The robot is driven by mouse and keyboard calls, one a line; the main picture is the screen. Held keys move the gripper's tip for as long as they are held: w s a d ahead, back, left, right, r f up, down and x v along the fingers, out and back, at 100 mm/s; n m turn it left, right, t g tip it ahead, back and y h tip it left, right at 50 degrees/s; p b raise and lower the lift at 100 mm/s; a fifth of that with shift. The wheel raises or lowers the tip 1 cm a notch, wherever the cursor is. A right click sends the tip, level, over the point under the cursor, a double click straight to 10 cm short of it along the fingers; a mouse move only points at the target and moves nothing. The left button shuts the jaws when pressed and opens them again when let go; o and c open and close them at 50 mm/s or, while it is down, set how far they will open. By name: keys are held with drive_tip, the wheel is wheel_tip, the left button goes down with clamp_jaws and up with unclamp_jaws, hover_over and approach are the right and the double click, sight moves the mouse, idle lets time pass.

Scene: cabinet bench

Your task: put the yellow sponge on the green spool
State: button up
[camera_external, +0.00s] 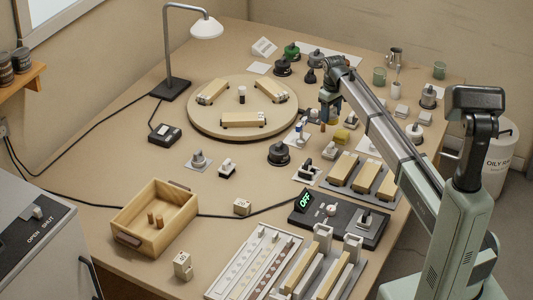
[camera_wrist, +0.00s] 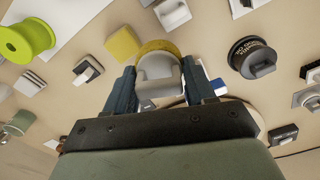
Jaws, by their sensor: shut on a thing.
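My gripper (camera_wrist: 166,90) is shut on the grey handle of a round thing with a rough yellow edge, which looks like the yellow sponge (camera_wrist: 158,46). In the external view my gripper (camera_external: 329,108) holds the sponge (camera_external: 333,121) over the bench, right of the turntable. The bright green spool (camera_wrist: 27,38) lies at the upper left of the wrist view, beside or on a white sheet, clear of my gripper. I cannot make out the spool in the external view; my arm seems to cover it.
A yellow block (camera_wrist: 122,44) lies close by; it also shows in the external view (camera_external: 341,136). A black knobbed weight (camera_wrist: 256,57) stands to the right. The turntable (camera_external: 207,118) carries wooden blocks.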

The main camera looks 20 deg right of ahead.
drive_tip(key=w+d+r+n, duration=0.2)
drive_tip(key=w+d, duration=0.1)
drive_tip(key=d, duration=0.9)
drive_tip(key=w+d+r+n, duration=0.2)
drive_tip(key=d+r, duration=0.1)
drive_tip(key=d, duration=0.9)
drive_tip(key=f, duration=1)
drive_tip(key=shift+w+d+f, duration=0.1)
drive_tip(key=shift+w, duration=0.1)
drive_tip(key=shift+f, duration=0.1)
drive_tip(key=o, duration=1)
wheel_tip(320, 180, up, 12)
drive_tip(key=shift+r, duration=0.15)
